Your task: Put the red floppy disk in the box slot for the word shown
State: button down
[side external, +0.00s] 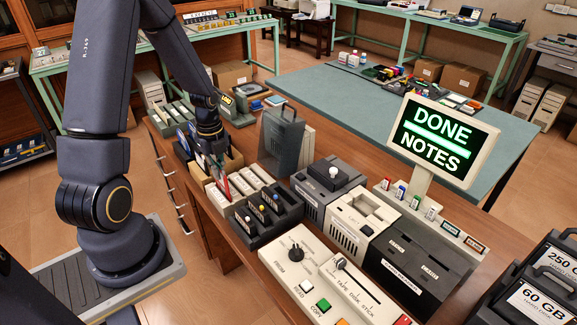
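A sign (441,140) on a stand at right reads DONE above a green bar and NOTES below it. My gripper (211,147) points down at the row of disks and holders at the left of the brown desk. Its fingertips are small and partly hidden, so I cannot tell whether they are open or shut. A thin red and white piece (222,180), possibly the red floppy disk, stands upright just below my gripper. I cannot tell whether it touches the fingers. A cream slotted box (228,201) lies beside it, its slot labels too small to read.
A dark holder with coloured knobs (262,217), a translucent case (281,138), beige and dark drive units (361,220) and a control panel (318,290) crowd the desk. Labelled dark cases (535,290) stand at lower right.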

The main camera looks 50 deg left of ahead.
jog(key=shift+f, duration=1.45)
jog(key=c, duration=1.2)
grip_release()
jog(key=shift+c, duration=0.2)
jog(key=shift+r, duration=0.1)
jog(key=shift+r, duration=3.9)
